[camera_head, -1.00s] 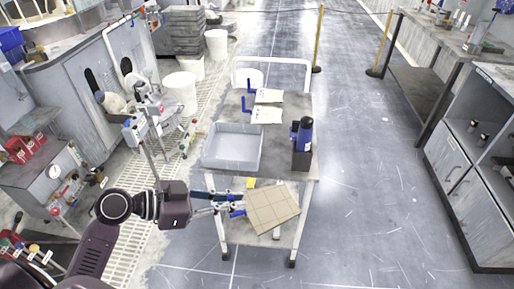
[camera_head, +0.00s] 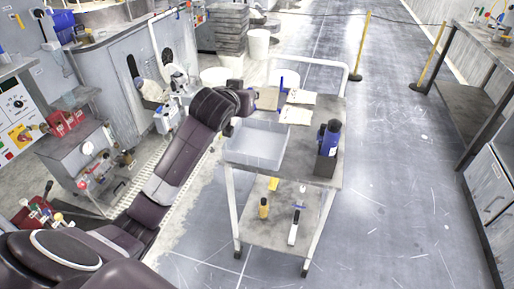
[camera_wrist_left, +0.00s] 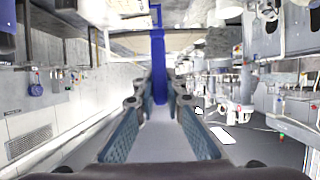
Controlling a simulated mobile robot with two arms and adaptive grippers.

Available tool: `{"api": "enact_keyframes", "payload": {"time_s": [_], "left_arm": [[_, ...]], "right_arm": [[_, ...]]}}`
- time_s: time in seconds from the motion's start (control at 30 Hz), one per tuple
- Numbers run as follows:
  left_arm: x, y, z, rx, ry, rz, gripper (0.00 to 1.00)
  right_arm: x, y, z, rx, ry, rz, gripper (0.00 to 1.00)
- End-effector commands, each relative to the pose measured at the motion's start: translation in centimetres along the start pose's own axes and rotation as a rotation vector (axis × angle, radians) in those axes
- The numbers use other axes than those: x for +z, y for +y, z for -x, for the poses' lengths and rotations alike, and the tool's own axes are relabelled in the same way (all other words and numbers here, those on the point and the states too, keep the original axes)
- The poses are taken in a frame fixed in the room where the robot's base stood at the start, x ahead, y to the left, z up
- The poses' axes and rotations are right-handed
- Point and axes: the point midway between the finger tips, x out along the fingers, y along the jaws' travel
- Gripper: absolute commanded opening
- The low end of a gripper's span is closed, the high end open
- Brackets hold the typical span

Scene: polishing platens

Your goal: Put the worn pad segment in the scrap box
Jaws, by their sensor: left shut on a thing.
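The worn pad segment is a tan, flat piece (camera_head: 267,99) held up behind the grey open box in the head view. My left gripper (camera_head: 246,102) is at its left side, with its fingers largely hidden behind my wrist. In the left wrist view, the fingers (camera_wrist_left: 158,115) close on a blue tab (camera_wrist_left: 159,60), with the tan pad beyond it. The grey open box (camera_head: 232,153), which may be the scrap box, stands on the cart top below and in front of the gripper. It looks empty. My right gripper is not in view.
Two pale sheets (camera_head: 297,115) with blue tabs lie on the cart top beside the pad. A dark holder with blue-black bottles (camera_head: 328,140) stands at its right edge. The floor right of the cart is clear.

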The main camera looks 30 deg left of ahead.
Motion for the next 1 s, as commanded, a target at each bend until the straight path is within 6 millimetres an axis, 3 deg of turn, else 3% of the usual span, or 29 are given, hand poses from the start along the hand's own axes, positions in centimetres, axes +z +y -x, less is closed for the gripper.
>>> {"api": "enact_keyframes", "payload": {"time_s": [0.13,0.6,0.83,1.0], "left_arm": [[1.9,-0.1,-0.9,-0.01,-0.008,0.002,0.0],[12.7,-0.1,-5.2,-0.007,-0.006,0.002,0.0],[14.7,-0.1,-6.1,-0.007,-0.003,0.002,0.0],[17.2,-0.1,-7.1,-0.007,-0.007,0.003,0.0]], "right_arm": [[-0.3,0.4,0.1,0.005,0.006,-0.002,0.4],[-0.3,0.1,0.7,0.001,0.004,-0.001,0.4],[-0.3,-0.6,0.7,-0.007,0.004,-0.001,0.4],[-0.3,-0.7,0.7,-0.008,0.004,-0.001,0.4]]}}
